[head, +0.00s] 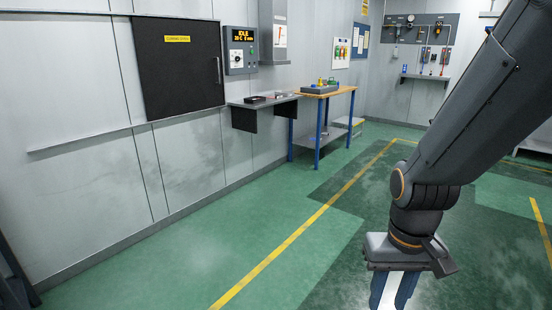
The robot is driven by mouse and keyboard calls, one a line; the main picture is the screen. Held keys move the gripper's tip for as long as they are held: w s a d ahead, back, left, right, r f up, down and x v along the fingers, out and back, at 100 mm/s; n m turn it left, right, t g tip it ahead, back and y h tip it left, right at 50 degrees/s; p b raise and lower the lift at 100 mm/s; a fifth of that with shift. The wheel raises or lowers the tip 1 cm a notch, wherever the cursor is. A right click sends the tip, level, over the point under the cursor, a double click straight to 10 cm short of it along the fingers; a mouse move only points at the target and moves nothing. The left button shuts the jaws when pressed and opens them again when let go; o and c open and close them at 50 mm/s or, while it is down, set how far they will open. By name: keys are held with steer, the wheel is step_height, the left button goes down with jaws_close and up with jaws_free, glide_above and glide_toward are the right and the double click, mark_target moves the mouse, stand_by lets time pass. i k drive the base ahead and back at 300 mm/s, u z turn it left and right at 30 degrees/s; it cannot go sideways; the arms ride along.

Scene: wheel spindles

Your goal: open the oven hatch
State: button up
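The oven hatch (176,80) is a dark, flat, nearly square panel in the pale wall at the upper left. It has a yellow label near its top and looks shut. My gripper (392,300) hangs pointing down at the lower right, well apart from the hatch. The fingertips are cut off by the frame's bottom edge.
A control box (240,50) with a lit "IDLE" display is right of the hatch. A dark shelf (245,118) juts from the wall below it. A workbench (322,95) with blue legs stands farther right. The green floor (210,245) before the hatch is clear.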

mark_target(178, 61)
steer(key=z, duration=0.05)
steer(key=i, duration=2.05)
steer(key=u, duration=0.25)
steer(key=i, duration=2.25)
steer(key=u, duration=0.4)
steer(key=i, duration=1.4)
steer(key=u, duration=0.2)
